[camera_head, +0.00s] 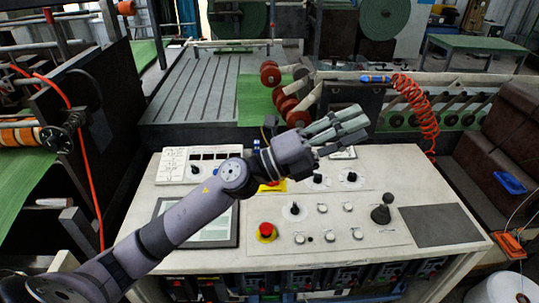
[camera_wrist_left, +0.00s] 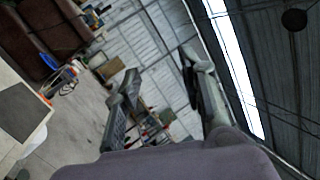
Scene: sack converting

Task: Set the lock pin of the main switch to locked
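The control desk (camera_head: 400,170) fills the middle of the head view. A yellow plate with a little red (camera_head: 276,186), possibly the main switch, shows just behind my left forearm. The arm covers most of it, so the handle position and lock pin cannot be made out. My left gripper (camera_head: 352,122) is in the air over the back part of the desk, its fingers pointing right. In the left wrist view its two fingers (camera_wrist_left: 163,75) stand apart with nothing between them. My right gripper is in neither view.
An orange coiled hose (camera_head: 418,105) hangs behind. A grey pad (camera_head: 440,226) lies right.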

